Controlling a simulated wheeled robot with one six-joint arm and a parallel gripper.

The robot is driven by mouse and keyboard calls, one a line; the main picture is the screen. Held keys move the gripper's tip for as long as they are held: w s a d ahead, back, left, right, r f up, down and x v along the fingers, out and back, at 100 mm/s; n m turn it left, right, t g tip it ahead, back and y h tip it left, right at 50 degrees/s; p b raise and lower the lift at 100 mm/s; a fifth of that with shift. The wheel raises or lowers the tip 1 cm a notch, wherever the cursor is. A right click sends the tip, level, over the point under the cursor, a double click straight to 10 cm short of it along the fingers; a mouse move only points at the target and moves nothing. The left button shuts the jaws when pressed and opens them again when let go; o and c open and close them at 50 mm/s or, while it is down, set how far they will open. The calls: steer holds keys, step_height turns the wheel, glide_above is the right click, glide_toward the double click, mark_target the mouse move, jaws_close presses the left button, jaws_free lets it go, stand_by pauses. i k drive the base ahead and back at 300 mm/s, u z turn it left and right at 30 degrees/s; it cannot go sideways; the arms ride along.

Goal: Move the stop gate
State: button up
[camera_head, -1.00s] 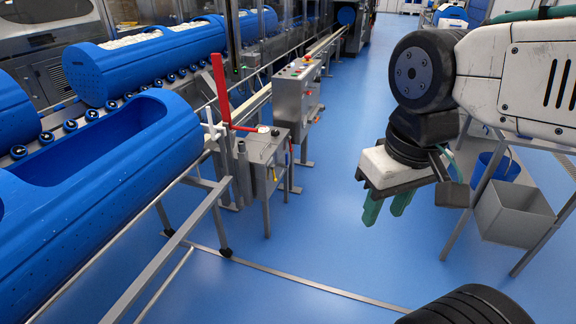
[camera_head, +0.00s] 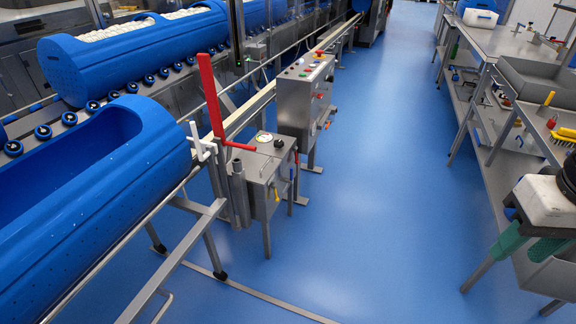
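The stop gate appears to be the red upright bar (camera_head: 211,95) with a short red arm sticking out to the right at its foot. It stands at the end of the roller rail, beside a steel control box (camera_head: 262,172) with a round dial on top. A white bracket (camera_head: 202,148) sits just left of it, close to the end of the near blue tub (camera_head: 150,165). My gripper (camera_head: 528,246) is at the right edge, partly cut off. Its two green fingers point down, are apart and hold nothing. It is far to the right of the red bar.
A second control box (camera_head: 306,100) with buttons stands behind the first. Another blue tub (camera_head: 75,65) with white contents is on the rollers at the back left. A steel workbench (camera_head: 505,45) with tools lines the right. The blue floor (camera_head: 365,170) between is clear.

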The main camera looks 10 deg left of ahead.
mark_target(204, 60)
steer(key=z, duration=0.1)
steer(key=i, duration=0.7)
steer(key=u, duration=0.65)
steer(key=i, duration=0.55)
steer(key=u, duration=1.5)
steer(key=k, duration=0.65)
steer(key=z, duration=0.25)
steer(key=i, duration=0.5)
steer(key=u, duration=0.05)
